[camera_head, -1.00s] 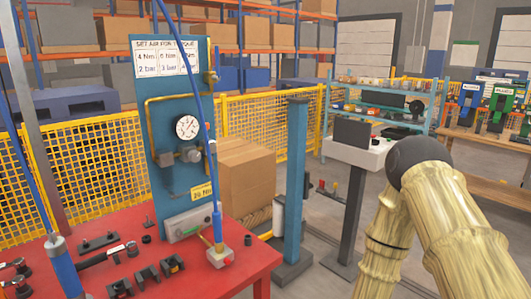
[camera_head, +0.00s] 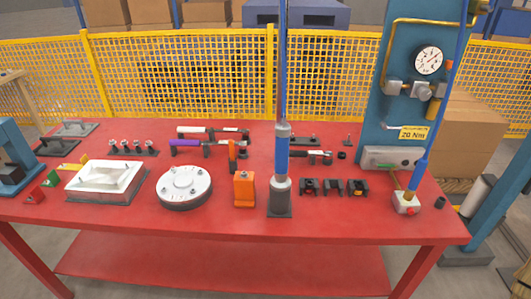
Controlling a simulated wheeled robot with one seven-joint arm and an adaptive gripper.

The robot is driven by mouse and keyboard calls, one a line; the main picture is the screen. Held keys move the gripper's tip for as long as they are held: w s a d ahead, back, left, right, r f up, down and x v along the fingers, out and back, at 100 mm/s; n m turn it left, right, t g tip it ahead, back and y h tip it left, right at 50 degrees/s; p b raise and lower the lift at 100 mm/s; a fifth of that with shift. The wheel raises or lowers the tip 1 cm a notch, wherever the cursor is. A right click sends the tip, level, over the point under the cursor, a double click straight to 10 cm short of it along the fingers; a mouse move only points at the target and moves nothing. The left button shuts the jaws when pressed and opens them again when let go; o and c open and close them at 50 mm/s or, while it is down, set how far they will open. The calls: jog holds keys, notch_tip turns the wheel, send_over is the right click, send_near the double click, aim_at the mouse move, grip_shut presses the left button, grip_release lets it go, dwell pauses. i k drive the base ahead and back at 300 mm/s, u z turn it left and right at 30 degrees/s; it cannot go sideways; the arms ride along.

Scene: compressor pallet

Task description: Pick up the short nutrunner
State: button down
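A blue and grey cylindrical tool (camera_head: 282,165) stands upright on a small dark base on the red table, with a blue line rising above it; it looks like a nutrunner. An orange block-shaped tool (camera_head: 244,188) stands just left of it. A purple-handled tool (camera_head: 188,145) and a white and dark tool (camera_head: 212,131) lie behind, and a shorter dark tool (camera_head: 308,153) lies to the right. I cannot tell for certain which of these is the short nutrunner. My gripper and arm are out of view.
The red table (camera_head: 120,226) also carries a round white-topped part (camera_head: 184,186), a white rectangular housing (camera_head: 106,176) and several small dark holders (camera_head: 332,187). A blue gauge panel (camera_head: 408,80) stands at the right. Yellow mesh fencing (camera_head: 180,75) runs behind. The table's front strip is clear.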

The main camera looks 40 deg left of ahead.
aim_at(280, 181)
jog(key=u, duration=0.95)
